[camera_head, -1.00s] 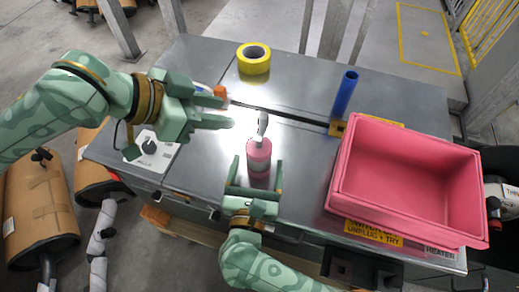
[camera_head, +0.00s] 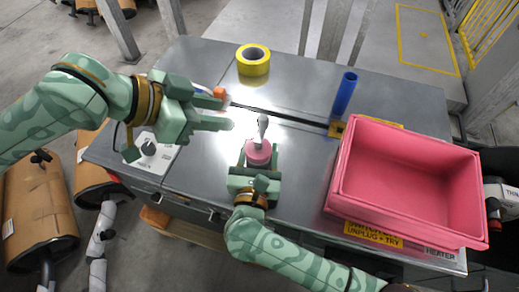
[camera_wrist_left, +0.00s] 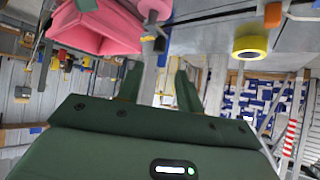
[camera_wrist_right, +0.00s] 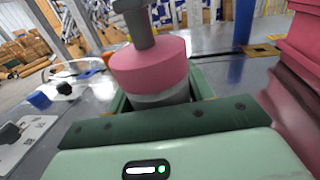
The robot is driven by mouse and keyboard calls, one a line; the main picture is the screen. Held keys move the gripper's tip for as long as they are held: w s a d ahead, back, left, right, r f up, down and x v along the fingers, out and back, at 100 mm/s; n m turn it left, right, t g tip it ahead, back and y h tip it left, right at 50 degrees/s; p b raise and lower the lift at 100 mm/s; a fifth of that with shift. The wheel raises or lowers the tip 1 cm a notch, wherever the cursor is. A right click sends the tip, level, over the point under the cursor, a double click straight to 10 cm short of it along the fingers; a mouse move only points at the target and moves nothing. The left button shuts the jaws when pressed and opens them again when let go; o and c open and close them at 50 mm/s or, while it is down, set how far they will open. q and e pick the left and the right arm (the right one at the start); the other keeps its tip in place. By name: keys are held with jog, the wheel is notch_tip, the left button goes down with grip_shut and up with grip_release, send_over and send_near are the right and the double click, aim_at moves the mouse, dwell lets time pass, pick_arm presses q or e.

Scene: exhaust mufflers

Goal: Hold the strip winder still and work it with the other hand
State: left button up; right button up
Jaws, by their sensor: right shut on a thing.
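The strip winder (camera_head: 258,153) is a pink drum with a grey crank handle (camera_head: 262,127) rising from its top. It stands upright on the grey metal bench. My right gripper (camera_head: 259,164) is shut on the winder's lower body from the front. In the right wrist view the pink drum (camera_wrist_right: 150,66) shows above a pale lower part between the fingers, partly hidden by the gripper. My left gripper (camera_head: 226,113) is open and empty, up and to the left of the handle, apart from it. In the left wrist view its fingers (camera_wrist_left: 160,80) are spread with nothing between them.
A pink bin (camera_head: 405,235) stands on the bench at right. A blue post (camera_head: 344,93) rises behind it, with a black strip (camera_head: 285,115) running left from its base. A yellow tape roll (camera_head: 253,60) lies at the back. A knob panel (camera_head: 152,152) is at left.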

aim_at(260, 119)
dwell(0.3)
pick_arm(q)
jog(key=shift+o, duration=0.6)
jog(key=w+a+f+t, duration=0.2)
jog(key=w+a, duration=0.1)
jog(key=a, duration=0.1)
jog(key=d+f+h, duration=0.1)
jog(key=d, duration=0.3)
jog(key=d+f+h, duration=0.1)
jog(key=d+f, duration=0.1)
jog(key=d, duration=0.2)
jog(key=w+d+f, duration=0.1)
jog(key=d, duration=0.3)
jog(key=shift+w+d+f+g+h, duration=0.1)
jog(key=shift+d+f+g+h, duration=0.15)
jog(key=shift+f+g+h, duration=0.15)
grip_shut()
